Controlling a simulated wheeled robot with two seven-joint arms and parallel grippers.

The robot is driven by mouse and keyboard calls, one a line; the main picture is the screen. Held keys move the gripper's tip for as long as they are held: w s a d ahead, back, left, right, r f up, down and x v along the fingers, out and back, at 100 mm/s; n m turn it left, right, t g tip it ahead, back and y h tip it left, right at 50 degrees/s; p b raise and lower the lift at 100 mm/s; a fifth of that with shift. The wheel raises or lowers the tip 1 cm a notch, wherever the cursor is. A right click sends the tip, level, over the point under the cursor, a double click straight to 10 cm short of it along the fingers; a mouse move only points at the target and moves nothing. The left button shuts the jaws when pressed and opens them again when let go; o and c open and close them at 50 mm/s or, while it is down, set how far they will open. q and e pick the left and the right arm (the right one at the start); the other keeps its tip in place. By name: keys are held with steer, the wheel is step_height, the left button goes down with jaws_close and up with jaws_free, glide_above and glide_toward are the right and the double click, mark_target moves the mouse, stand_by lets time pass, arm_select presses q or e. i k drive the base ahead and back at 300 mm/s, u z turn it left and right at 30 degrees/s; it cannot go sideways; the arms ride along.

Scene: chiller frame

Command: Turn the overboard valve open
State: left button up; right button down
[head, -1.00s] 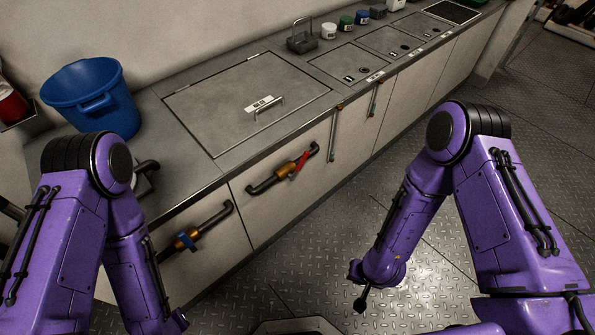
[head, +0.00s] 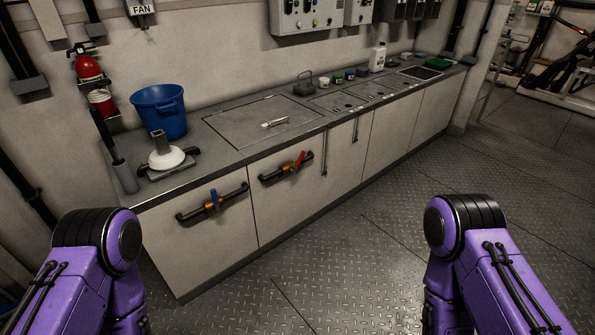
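Two short dark pipes with brass valves are fixed to the front of the grey counter. The left valve has a blue handle (head: 214,199) that points up, across its pipe (head: 235,194). The right valve has a red handle (head: 299,159) that slants up to the right, more steeply than its pipe (head: 270,178). No readable label shows which one is the overboard valve. My two purple arms are at the lower left and lower right, apart from both valves. Both grippers are out of view below the frame.
The counter (head: 210,175) carries a blue bucket (head: 160,110), a white round fitting (head: 166,158), a flat hatch with a handle (head: 255,115) and several small containers. A fire extinguisher (head: 88,66) hangs on the wall at left. The metal floor (head: 330,250) before the counter is clear.

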mark_target(303, 152)
steer(key=z, duration=0.5)
steer(key=i, duration=1.35)
steer(key=u, duration=0.45)
